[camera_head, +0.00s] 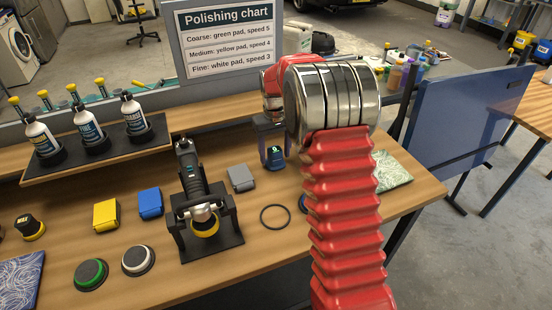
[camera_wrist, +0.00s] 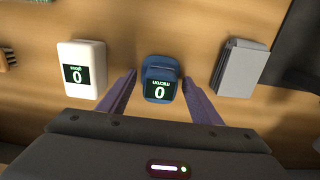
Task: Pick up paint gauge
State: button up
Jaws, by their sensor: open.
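The paint gauge appears to be the small dark blue device (camera_wrist: 159,72) with a dark screen showing a 0, lying on the wooden bench. It also shows in the head view (camera_head: 275,158), just below my gripper. My gripper (camera_wrist: 160,80) is open, with one purple finger on each side of the blue device in the wrist view. Gaps show between the fingers and the device. A similar white device (camera_wrist: 82,70), also showing 0, lies to the left in the wrist view.
A grey block (camera_wrist: 240,68) lies right of the gauge in the wrist view and also shows in the head view (camera_head: 241,178). A polisher on a black stand (camera_head: 212,240), a black ring (camera_head: 275,217) and a bottle rack (camera_head: 100,150) are on the bench. My arm hides part of it.

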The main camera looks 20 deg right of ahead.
aim_at(275, 150)
jog(key=shift+f, duration=0.35)
jog(key=shift+c, duration=0.4)
jog(key=c, duration=1.2)
jog(key=shift+o, duration=0.2)
jog(key=shift+r, duration=0.1)
notch_tip(275, 150, up, 10)
jog(key=shift+f, duration=0.1)
